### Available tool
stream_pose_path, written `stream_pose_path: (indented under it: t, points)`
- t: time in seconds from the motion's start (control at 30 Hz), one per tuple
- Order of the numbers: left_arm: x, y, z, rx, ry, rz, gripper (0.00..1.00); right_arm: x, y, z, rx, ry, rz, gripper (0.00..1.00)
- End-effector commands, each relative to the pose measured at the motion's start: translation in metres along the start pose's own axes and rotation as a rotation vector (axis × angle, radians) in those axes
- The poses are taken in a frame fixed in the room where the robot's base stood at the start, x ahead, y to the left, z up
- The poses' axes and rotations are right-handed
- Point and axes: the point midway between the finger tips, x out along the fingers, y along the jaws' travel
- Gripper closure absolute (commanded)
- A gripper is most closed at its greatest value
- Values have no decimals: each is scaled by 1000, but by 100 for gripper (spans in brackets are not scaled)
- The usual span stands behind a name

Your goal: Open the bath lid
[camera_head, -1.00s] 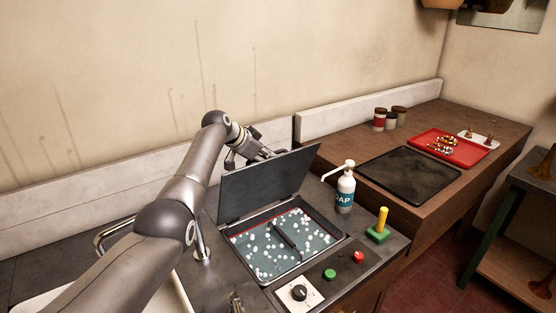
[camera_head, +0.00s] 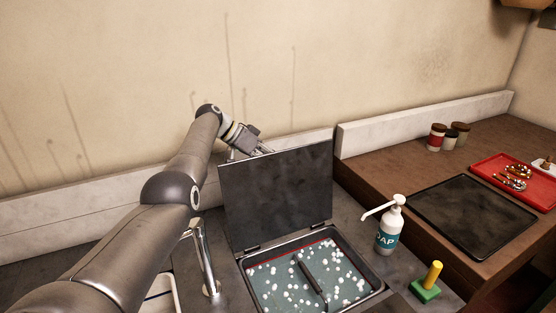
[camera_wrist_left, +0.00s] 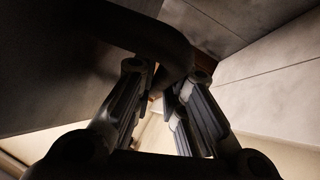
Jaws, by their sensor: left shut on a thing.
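The bath (camera_head: 375,292) is a dark tray set in the counter at the lower middle of the head view, with blue-green liquid, white foam flecks and a dark bar inside. Its dark lid (camera_head: 278,195) stands raised on hinges along the back edge, roughly upright. My left gripper (camera_head: 264,151) is at the lid's top edge, partly hidden behind it. In the left wrist view, the fingers (camera_wrist_left: 160,88) are shut on a dark curved bar, the lid's handle (camera_wrist_left: 172,45). My right gripper is not in view.
A soap bottle (camera_head: 389,228) and a green block with a yellow peg (camera_head: 428,283) stand right of the bath. A faucet (camera_head: 207,262) is left of it. A black mat (camera_head: 470,213), red tray (camera_head: 520,181) and jars (camera_head: 447,138) are farther right. A wall is behind the lid.

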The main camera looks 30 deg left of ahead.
Motion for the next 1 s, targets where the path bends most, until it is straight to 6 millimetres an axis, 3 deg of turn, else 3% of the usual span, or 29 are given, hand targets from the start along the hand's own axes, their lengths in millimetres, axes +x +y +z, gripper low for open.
stream_pose_path:
  t: [0.37,0.4,0.53,0.87,1.0]
  points:
    - [2,1,3,-4,-6,7,100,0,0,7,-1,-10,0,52]
    - [2,1,3,-4,-6,7,83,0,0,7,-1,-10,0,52]
    - [2,1,2,-4,-5,6,66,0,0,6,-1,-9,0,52]
    - [-1,0,2,-3,-3,3,66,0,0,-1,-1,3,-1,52]
    - [-14,-1,1,-3,-1,1,66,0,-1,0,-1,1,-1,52]
